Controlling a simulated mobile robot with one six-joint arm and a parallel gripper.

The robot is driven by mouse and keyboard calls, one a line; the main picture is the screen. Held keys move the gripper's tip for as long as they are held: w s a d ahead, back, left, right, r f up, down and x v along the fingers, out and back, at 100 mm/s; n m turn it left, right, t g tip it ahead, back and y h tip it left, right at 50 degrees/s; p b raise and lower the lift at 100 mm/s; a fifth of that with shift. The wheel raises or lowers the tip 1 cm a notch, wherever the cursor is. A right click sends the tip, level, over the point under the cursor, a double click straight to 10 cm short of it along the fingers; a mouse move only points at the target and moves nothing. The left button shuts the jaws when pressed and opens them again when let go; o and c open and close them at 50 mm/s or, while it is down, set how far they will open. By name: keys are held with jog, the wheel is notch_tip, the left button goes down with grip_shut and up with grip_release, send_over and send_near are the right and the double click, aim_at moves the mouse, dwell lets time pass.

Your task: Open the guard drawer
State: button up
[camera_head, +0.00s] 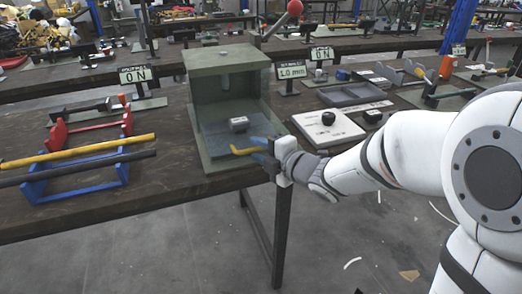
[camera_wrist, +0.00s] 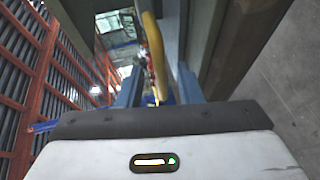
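The rivet press is a grey-green box housing (camera_head: 228,88) with an open front, standing at the table's front edge. A grey drawer plate (camera_head: 215,138) lies on its base, with a small metal block (camera_head: 238,124) on top. A yellow handle (camera_head: 243,151) is at the drawer's front. My gripper (camera_head: 266,148) reaches in from the right, its blue fingers at the handle's right end. In the wrist view, the yellow handle (camera_wrist: 156,52) shows between the two spread fingers (camera_wrist: 159,92), with gaps on both sides. Contact is not visible. I cannot tell how far out the drawer is.
Red (camera_head: 88,132) and blue (camera_head: 75,177) stands with yellow and black bars are to the left. A white control panel (camera_head: 328,127) with a black knob and a grey tray (camera_head: 350,94) are to the right. A red-ball lever (camera_head: 294,8) rises behind. Open floor lies in front.

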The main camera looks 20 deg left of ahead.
jog(key=shift+s+d, duration=0.1)
jog(key=shift+d, duration=0.1)
jog(key=v, duration=0.7)
jog(key=shift+d+p, duration=0.15)
jog(key=shift+p, duration=0.3)
jog(key=shift+r, duration=0.15)
jog(key=d+r+m+t+h+p, duration=0.1)
jog(key=d+r+m+h+p, duration=0.35)
jog(key=d+m+h, duration=0.4)
jog(key=d+r+m+t+h+p, duration=0.1)
jog(key=d+r+m+h+p, duration=0.35)
jog(key=d+m, duration=0.65)
jog(key=s+d+m+g+p, duration=0.2)
jog(key=s+m+g+p, duration=0.1)
jog(key=s, duration=0.4)
jog(key=s+d+r+m+g+p, duration=0.1)
jog(key=s+d+m+g+p, duration=0.2)
jog(key=s+m, duration=0.3)
jog(key=s+g+p, duration=0.1)
jog(key=s, duration=0.1)
jog(key=shift+s+d+r+g+h, duration=0.3)
